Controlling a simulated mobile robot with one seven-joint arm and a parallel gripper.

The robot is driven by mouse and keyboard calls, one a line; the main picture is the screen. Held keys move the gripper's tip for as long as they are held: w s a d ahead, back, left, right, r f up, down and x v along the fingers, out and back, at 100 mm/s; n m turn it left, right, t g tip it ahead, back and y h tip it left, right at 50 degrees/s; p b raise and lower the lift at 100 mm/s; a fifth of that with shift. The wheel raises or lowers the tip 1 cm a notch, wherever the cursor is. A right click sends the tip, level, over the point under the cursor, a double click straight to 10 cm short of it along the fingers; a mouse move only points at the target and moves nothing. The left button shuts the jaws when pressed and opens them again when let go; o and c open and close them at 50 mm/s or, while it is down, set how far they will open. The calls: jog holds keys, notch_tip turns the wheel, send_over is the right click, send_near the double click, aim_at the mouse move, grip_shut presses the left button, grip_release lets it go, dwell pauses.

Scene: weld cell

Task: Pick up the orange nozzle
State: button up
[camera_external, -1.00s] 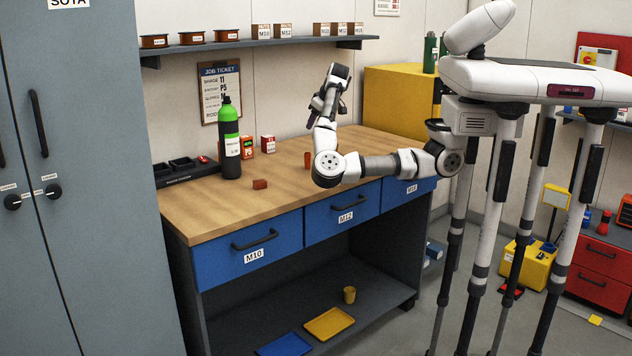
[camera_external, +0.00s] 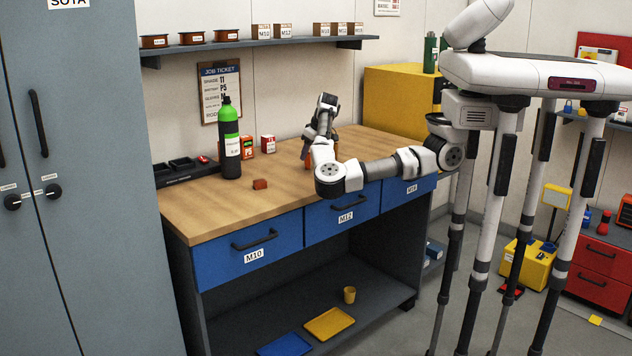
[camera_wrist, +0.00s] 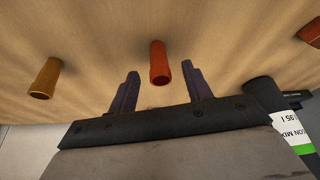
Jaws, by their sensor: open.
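The orange nozzle (camera_wrist: 158,62) is a small red-orange cylinder on the wooden bench top, in the upper middle of the wrist view. My gripper (camera_wrist: 160,70) is open, with one dark finger on either side of the nozzle's line and nothing held. Whether the fingers reach down to its height is unclear. In the external view an orange bit of it (camera_external: 308,162) shows beside my arm, and my gripper (camera_external: 306,152) is low over the bench there, partly hidden by my wrist.
A brass-yellow nozzle (camera_wrist: 45,78) stands left in the wrist view. The front left of the bench is clear.

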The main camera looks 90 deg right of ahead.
jog(key=shift+x, duration=1.25)
grip_shut()
jog(key=shift+r, duration=0.1)
